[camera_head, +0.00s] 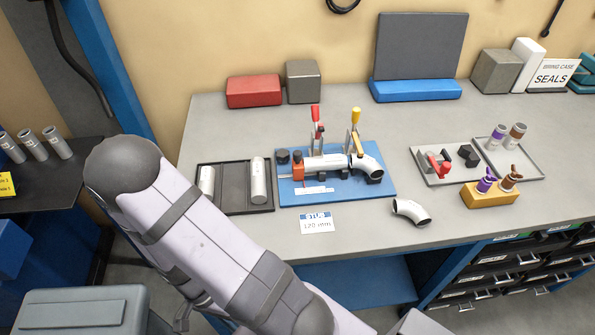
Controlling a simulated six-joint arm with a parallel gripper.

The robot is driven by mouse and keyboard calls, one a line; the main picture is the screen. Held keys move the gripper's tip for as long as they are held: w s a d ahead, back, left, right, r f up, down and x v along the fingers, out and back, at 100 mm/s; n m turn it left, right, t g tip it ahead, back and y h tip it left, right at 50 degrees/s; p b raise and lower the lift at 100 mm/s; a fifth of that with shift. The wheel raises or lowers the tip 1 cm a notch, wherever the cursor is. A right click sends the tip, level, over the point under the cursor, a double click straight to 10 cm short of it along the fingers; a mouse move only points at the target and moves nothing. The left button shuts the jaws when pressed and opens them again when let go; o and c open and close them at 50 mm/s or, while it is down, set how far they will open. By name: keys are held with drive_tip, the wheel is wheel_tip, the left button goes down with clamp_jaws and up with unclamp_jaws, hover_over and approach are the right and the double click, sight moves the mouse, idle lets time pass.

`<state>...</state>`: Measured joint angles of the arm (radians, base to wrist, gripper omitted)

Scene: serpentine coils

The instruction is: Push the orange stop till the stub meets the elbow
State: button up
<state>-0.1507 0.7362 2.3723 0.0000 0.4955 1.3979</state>
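The orange stop (297,166) stands at the left end of the blue fixture plate (290,197). The stub (325,163) is a short silver tube lying just right of the stop. The silver elbow (370,164) sits at the right end of the fixture, curving down to the right. At this size I cannot tell whether the stub and the elbow touch. A red-handled clamp (316,128) and a yellow-handled clamp (354,130) stand with handles upright behind the tube line. My arm crosses the lower left foreground; my gripper is not in view.
A black tray (232,185) with silver tubes lies left of the fixture. A loose elbow (411,211) and a "120 mm" card (317,222) lie in front. A grey tray (440,176) and yellow block (489,194) stand right. The bench front is mostly clear.

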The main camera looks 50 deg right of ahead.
wheel_tip(320, 180, up, 12)
drive_tip(key=w+d+m+p, duration=0.15)
drive_tip(key=m+p, duration=0.25)
drive_tip(key=p, duration=0.5)
drive_tip(key=w+d+r+m+p, duration=0.1)
drive_tip(key=w+d+r, duration=0.1)
drive_tip(key=w+d, duration=0.1)
drive_tip(key=w+d+r+m+t+y, duration=0.1)
drive_tip(key=w+d+r+m, duration=0.1)
drive_tip(key=w, duration=0.1)
drive_tip(key=w+d+r+m+p, duration=0.1)
drive_tip(key=w+d+r, duration=0.1)
drive_tip(key=d, duration=0.1)
drive_tip(key=shift+w+d+r+m+t+y+p, duration=0.1)
drive_tip(key=shift+w+d+m+t+y+p, duration=0.2)
drive_tip(key=shift+w+t+y+p, duration=0.1)
drive_tip(key=w+d+r+m+t+b, duration=0.1)
drive_tip(key=w+d+r+m, duration=0.2)
drive_tip(key=d, duration=0.6)
wheel_tip(320, 180, up, 8)
drive_tip(key=m+t+h+b, duration=0.1)
drive_tip(key=t+b, duration=0.1)
hover_over(298, 152)
drive_tip(key=shift+r, duration=0.15)
wheel_tip(298, 152, down, 9)
drive_tip(key=b, duration=0.6)
drive_tip(key=shift+a, duration=0.1)
drive_tip(key=shift+c, duration=0.6)
